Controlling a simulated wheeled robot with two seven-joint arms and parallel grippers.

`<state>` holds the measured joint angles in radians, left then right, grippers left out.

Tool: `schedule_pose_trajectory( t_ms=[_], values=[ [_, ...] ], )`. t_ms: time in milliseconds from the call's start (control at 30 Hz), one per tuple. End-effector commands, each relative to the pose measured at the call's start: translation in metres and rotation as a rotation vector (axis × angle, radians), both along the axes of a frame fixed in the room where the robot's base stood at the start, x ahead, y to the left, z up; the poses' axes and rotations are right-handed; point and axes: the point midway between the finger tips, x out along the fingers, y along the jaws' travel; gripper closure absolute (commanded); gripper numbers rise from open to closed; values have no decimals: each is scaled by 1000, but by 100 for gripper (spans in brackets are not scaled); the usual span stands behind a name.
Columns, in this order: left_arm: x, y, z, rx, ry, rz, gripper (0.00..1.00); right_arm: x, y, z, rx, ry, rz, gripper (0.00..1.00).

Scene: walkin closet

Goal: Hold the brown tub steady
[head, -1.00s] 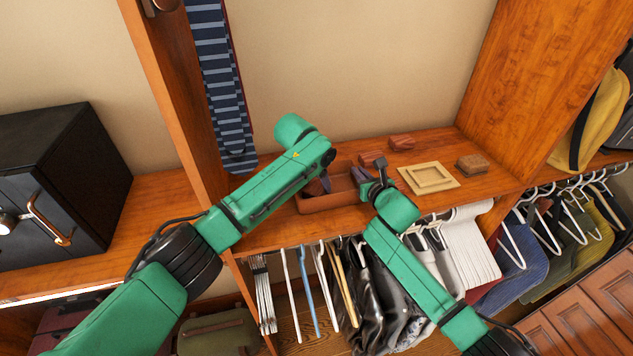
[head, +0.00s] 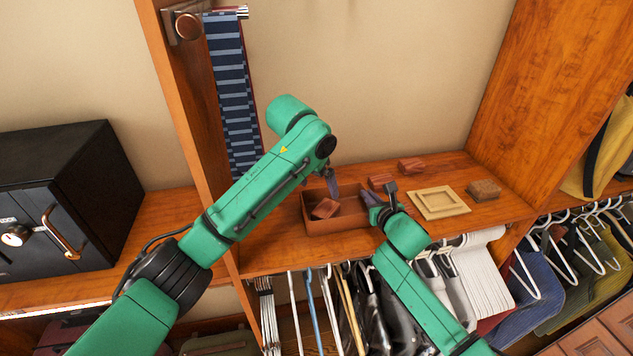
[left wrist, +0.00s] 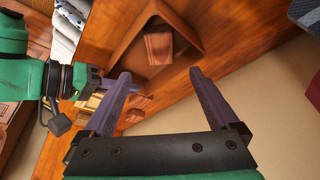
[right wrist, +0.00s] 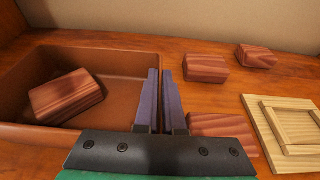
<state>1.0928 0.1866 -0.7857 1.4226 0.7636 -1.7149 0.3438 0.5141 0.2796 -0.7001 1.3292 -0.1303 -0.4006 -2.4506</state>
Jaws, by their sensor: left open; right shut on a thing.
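The brown tub (head: 345,223) sits on the wooden shelf, an open rectangular box. My right gripper (head: 371,199) is shut on the tub's right wall, its fingers pressed close together there in the right wrist view (right wrist: 160,95). One reddish wood block (head: 325,208) lies tilted inside the tub; it also shows in the right wrist view (right wrist: 66,95) and the left wrist view (left wrist: 158,47). My left gripper (left wrist: 160,80) is open and empty, above the tub. In the head view its arm hides part of it.
Two reddish blocks (right wrist: 205,67) (right wrist: 256,56) lie right of the tub, and another (right wrist: 222,130) is close beside my right gripper. A pale wooden frame (head: 439,203) and a brown block-like item (head: 484,190) are further right. A striped tie (head: 232,100) hangs behind my left arm.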

Motion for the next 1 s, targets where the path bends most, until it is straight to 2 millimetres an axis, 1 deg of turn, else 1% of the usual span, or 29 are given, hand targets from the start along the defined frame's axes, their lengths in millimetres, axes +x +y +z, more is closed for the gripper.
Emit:
schedule_pose_trajectory(
  t_ms=[33, 133, 467, 500, 533, 567, 867, 967, 1000],
  values=[
    [-2, 1, 7, 0, -1, 0, 6, 0, 0, 0, 0, 1, 0, 100],
    [-5, 3, 14, 0, 0, 1, 6, 0, 0, 0, 0, 1, 0, 100],
    [-6, 3, 15, 0, 1, 0, 6, 0, 0, 0, 0, 0, 0, 100],
    [-6, 3, 15, 0, 1, 0, 6, 0, 0, 0, 0, 0, 0, 79],
    [-6, 3, 15, 0, 1, 0, 6, 0, 0, 0, 0, 0, 0, 67],
    [-6, 3, 15, 0, 1, 0, 6, 0, 0, 0, 0, 0, 0, 59],
    [-5, 3, 15, 0, 1, 0, 6, -1, 0, 0, 0, 0, 0, 59],
    [-5, 3, 15, 0, 0, 0, 6, -6, -2, 2, -1, 0, 0, 59],
    [-5, 3, 15, 0, 0, 0, 6, -10, -4, 2, -3, 0, 0, 59]
  ],
)
